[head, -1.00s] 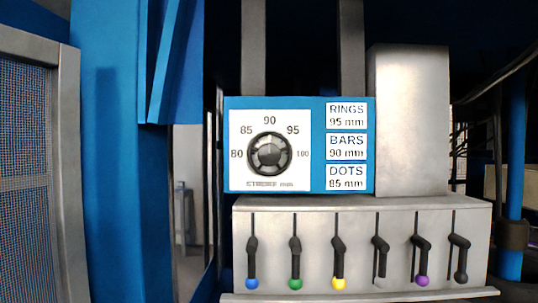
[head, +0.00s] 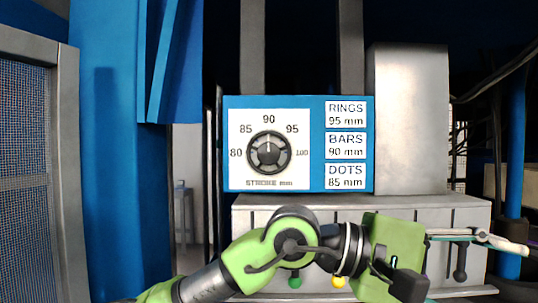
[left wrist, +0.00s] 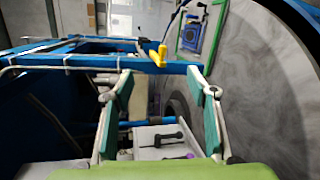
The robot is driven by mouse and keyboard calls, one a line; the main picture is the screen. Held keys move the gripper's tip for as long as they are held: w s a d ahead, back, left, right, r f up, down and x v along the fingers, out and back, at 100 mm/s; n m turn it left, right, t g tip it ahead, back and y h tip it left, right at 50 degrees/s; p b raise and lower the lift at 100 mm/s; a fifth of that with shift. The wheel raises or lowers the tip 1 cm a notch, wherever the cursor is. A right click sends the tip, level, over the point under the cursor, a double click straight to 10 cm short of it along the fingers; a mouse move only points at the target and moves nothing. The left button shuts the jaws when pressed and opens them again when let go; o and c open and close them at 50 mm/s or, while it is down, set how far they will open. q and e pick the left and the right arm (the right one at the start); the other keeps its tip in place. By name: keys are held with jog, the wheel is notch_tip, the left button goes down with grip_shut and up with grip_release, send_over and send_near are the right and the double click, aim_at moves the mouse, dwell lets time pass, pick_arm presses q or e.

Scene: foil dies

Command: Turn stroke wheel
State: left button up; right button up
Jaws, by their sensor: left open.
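The stroke wheel (head: 268,153) is a round dark knob on a white dial plate (head: 240,178) marked 80 to 100, on a blue panel. Its light mark points up, towards 90. My left gripper (head: 500,241) is below and right of the wheel in the head view, pointing right and apart from it. In the left wrist view my left gripper (left wrist: 160,73) has its two teal-padded fingers spread, with nothing between them. The wheel is not recognisable in that view. My right gripper is not in view.
Labels beside the dial read RINGS 95 mm (head: 346,115), BARS 90 mm (head: 346,146) and DOTS 85 mm (head: 346,177). Below is a grey lever box (head: 350,203), partly hidden by my arm; green (head: 295,280) and yellow (head: 339,281) knobs show. A blue post (head: 105,180) stands left.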

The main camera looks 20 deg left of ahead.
pick_arm(q)
jog(key=w+a+r+m+t+y, duration=0.2)
jog(key=w+a+t+y, duration=0.25)
jog(key=w+a, duration=0.25)
jog(key=n+t+y, duration=0.2)
jog(key=t+y, duration=0.5)
jog(key=y, duration=0.7)
send_near(268, 151)
jog(key=shift+h, duration=0.25)
jog(key=p+x, duration=0.4)
jog(key=x, duration=0.6)
jog(key=shift+w+a, duration=0.2)
jog(key=shift+w+a+f, duration=0.1)
jog(key=shift+w+f, duration=0.2)
jog(key=shift+w, duration=0.15)
jog(key=c, duration=1.1)
